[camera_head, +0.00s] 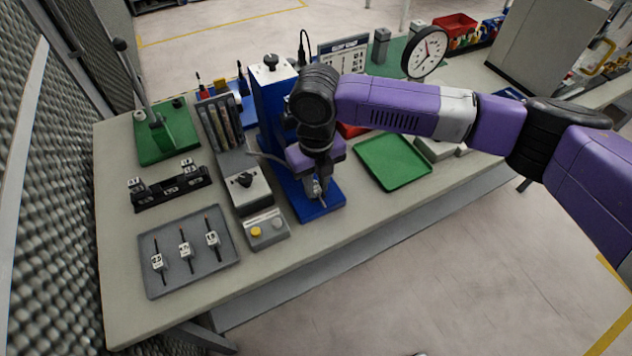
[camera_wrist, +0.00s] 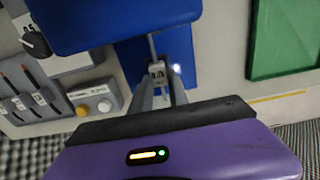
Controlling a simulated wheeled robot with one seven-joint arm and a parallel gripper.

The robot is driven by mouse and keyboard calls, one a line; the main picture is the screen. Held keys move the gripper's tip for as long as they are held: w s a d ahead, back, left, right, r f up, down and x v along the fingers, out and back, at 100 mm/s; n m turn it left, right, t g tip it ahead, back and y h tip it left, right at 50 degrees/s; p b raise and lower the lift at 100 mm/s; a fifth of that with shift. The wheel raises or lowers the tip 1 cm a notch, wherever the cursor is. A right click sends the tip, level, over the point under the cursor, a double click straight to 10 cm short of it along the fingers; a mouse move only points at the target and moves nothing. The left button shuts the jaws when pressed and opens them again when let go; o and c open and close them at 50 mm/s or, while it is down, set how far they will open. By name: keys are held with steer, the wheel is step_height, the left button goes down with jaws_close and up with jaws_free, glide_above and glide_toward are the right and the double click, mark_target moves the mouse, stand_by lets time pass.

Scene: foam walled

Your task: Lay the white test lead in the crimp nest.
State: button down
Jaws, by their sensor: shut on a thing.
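My gripper (camera_head: 317,186) is low over the blue press base (camera_head: 327,203), in front of the press column. In the wrist view my gripper (camera_wrist: 161,92) has its two grey fingers shut on the white test lead (camera_wrist: 152,46). A white tag (camera_wrist: 157,72) with dark digits shows at the fingers, and the pale lead runs up from it toward the press. The blue press head (camera_wrist: 110,22) covers the upper left of that view. The crimp nest cannot be made out; my arm and the press head hide that part. I cannot tell whether the lead touches the press.
A grey tray (camera_head: 221,258) with three tagged dark leads lies at front left. Behind it are a black rack (camera_head: 170,190) and a green stand (camera_head: 166,145). A box with yellow and white buttons (camera_head: 266,230) stands left of the press. A green tray (camera_head: 393,163) lies empty at right.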

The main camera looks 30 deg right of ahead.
steer(key=shift+f, duration=0.25)
steer(key=c, duration=1.2)
jaws_free()
steer(key=shift+r, duration=0.1)
steer(key=shift+r+b, duration=0.6)
steer(key=shift+r, duration=3.3)
